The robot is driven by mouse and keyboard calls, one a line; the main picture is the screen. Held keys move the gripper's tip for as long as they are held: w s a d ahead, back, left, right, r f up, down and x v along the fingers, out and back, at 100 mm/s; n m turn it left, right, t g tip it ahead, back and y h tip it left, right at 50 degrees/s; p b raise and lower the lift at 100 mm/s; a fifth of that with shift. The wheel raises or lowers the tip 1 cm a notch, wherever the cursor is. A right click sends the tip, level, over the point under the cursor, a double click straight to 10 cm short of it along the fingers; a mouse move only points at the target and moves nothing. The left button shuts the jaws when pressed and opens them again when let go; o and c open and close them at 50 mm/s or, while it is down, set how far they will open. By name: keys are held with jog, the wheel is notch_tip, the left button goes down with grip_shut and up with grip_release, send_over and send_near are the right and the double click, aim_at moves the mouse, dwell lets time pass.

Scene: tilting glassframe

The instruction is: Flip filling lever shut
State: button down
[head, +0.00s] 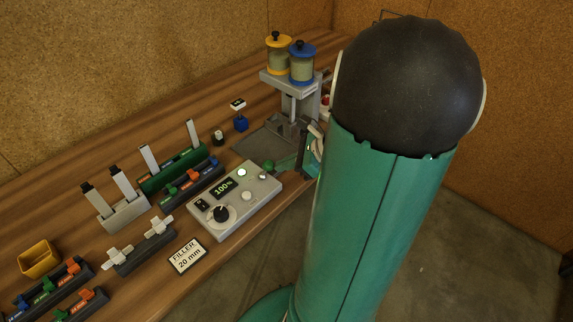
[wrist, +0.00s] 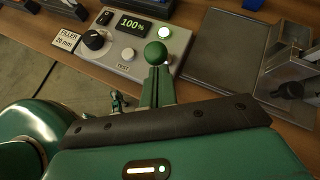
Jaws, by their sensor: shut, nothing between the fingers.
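The filling lever appears to be the one with the green ball knob (head: 268,165) at the right edge of the grey control box (head: 238,212); its shaft is hidden. In the wrist view the knob (wrist: 155,53) stands at the tip of my green fingers, beside the box (wrist: 160,37). My gripper (head: 279,166) is shut and empty, reaching in from the right; in the wrist view its fingers (wrist: 157,72) point at the knob. Whether they touch it I cannot tell. The box's display reads 100%, and a round light glows beside it.
A "FILLER 20 mm" sign (head: 188,257) lies left of the box. A grey stand (head: 302,88) with yellow and blue jars rises behind. A flat dark plate (wrist: 219,50) is right of the knob. Racks with coloured levers (head: 192,185) stand to the left.

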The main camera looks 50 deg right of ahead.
jog(key=shift+w+r, duration=0.15)
jog(key=w+r+m+g, duration=0.1)
jog(key=w+r+g, duration=0.1)
jog(key=w+g, duration=0.4)
jog(key=shift+w+r+m+g+h, duration=0.2)
jog(key=shift+w+m+g+h, duration=0.2)
jog(key=shift+g, duration=0.3)
jog(key=shift+s+r, duration=0.15)
jog(key=shift+r, duration=0.55)
jog(key=s+d+v, duration=0.1)
jog(key=s+v, duration=0.1)
jog(key=v, duration=1)
jog(key=shift+d, duration=0.15)
